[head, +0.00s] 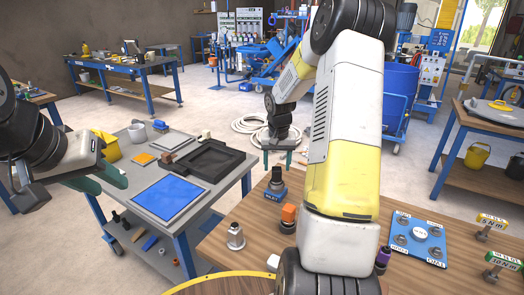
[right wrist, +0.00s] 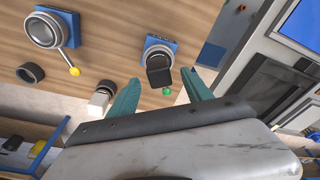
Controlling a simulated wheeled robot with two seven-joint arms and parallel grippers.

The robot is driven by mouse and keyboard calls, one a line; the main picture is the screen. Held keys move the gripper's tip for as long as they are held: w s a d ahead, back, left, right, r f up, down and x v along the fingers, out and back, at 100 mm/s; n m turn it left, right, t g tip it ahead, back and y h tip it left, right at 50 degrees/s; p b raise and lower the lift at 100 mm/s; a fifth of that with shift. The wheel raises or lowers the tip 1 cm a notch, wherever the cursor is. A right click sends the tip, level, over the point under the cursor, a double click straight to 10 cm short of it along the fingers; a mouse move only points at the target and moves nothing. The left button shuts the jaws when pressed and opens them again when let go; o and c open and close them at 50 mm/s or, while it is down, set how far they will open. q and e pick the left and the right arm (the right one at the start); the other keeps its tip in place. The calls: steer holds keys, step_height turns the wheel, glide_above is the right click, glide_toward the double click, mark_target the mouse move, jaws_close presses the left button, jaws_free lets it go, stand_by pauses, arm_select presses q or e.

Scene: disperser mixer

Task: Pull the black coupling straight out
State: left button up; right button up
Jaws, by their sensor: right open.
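The black coupling (head: 276,177) stands upright on a small blue base (head: 274,194) on the wooden table. In the right wrist view the coupling (right wrist: 160,72) shows as a dark block sticking out of its blue base (right wrist: 157,43). My right gripper (head: 277,163) is open just above the coupling in the head view. In the right wrist view its teal fingers (right wrist: 163,86) are spread, with the coupling between and beyond their tips; I see no contact. My left gripper (head: 114,185) is open and empty at the left, by the grey table.
An orange-topped part (head: 288,213) and a metal fitting (head: 236,237) stand near the coupling on the wooden table. A blue plate with round dials (head: 419,238) lies to the right. The grey table (head: 226,185) holds a blue panel (head: 170,197) and black tray (head: 203,160).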

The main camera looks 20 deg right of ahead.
steer(key=shift+w+f, duration=0.2)
steer(key=shift+f, duration=1.2)
jaws_close()
steer(key=c, duration=0.8)
jaws_free()
jaws_close()
steer(key=shift+r, duration=0.1)
steer(key=shift+r, duration=0.1)
steer(key=shift+r, duration=2.85)
steer(key=shift+r, duration=0.15)
